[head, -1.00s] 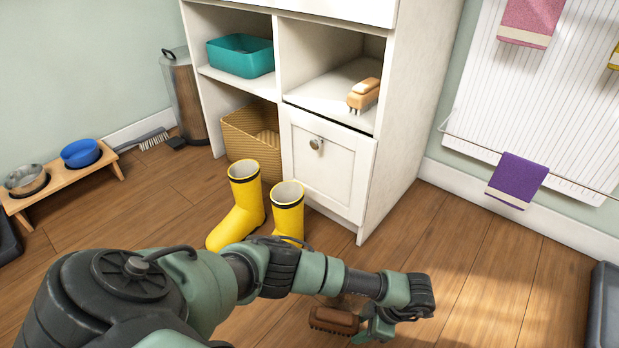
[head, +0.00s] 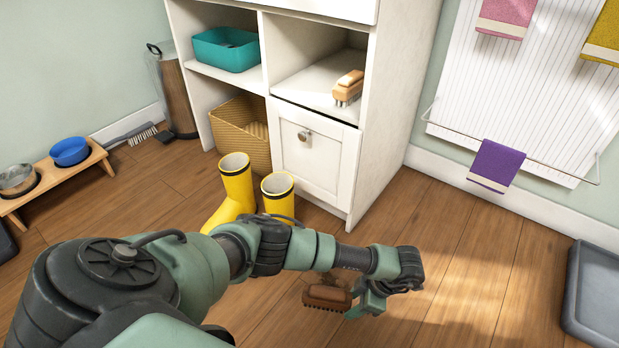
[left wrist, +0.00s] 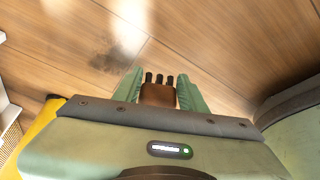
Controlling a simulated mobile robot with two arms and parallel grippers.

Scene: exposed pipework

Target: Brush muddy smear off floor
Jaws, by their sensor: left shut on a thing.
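My left gripper (head: 358,302) is shut on a brown scrub brush (head: 326,298), low over the wooden floor in front of the cabinet. In the left wrist view the brush (left wrist: 158,95) sits between the green fingers (left wrist: 158,92), its dark bristles pointing away from the palm. A dark muddy smear (left wrist: 108,60) lies on the floor ahead and to the left of the brush in that view. In the head view my arm hides part of the floor by the brush. I cannot tell whether the bristles touch the floor. My right gripper is not in view.
Yellow boots (head: 236,185) stand close behind my arm, before the white cabinet (head: 352,165). Another brush (head: 349,87) lies on its shelf. A grey tray (head: 594,290) is at the right and a bowl stand (head: 55,180) at the left. Floor right of my gripper is clear.

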